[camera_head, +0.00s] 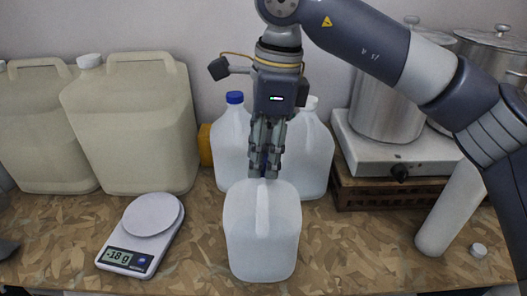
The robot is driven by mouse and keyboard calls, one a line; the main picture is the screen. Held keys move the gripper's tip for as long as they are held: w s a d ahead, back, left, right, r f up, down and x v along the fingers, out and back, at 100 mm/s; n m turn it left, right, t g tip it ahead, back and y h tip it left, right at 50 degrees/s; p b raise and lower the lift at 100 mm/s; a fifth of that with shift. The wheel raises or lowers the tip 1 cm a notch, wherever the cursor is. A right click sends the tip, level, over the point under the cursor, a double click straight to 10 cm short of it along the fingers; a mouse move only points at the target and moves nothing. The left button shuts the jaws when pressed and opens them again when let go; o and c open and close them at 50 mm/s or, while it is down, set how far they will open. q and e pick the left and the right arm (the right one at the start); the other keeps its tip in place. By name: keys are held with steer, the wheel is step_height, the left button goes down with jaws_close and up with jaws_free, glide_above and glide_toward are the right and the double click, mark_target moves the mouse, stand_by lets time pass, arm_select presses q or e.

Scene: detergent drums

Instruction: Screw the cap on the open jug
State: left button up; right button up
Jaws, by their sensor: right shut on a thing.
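The translucent white jug (262,232) stands upright at the front middle of the worktop, its handle facing me. My right gripper (264,172) points straight down at the jug's top, behind the handle. Its fingers are close together, shut on what seems to be the cap, which the fingers hide. The jug's mouth is hidden too, so I cannot tell whether cap and neck touch. My left gripper is out of view.
A kitchen scale (145,233) reading -18 g stands left of the jug. Behind are a blue-capped jug (232,145), another white jug (312,150) and beige canisters (135,125). A hotplate (405,150) with steel pots is at the back right.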

steer(key=shift+f, duration=0.1)
steer(key=shift+f+m+b, duration=0.1)
steer(key=shift+m+b, duration=0.6)
steer(key=shift+m, duration=0.5)
steer(key=shift+s+m+t+b, duration=0.1)
steer(key=shift+m+t+b, duration=0.35)
steer(key=shift+m, duration=1.25)
steer(key=shift+b, duration=0.3)
steer(key=shift+f+m+b, duration=0.1)
steer(key=shift+m+b, duration=0.55)
steer(key=shift+m, duration=0.55)
steer(key=shift+m+h+b, duration=0.4)
steer(key=shift+m+b, duration=0.15)
steer(key=shift+m, duration=1.05)
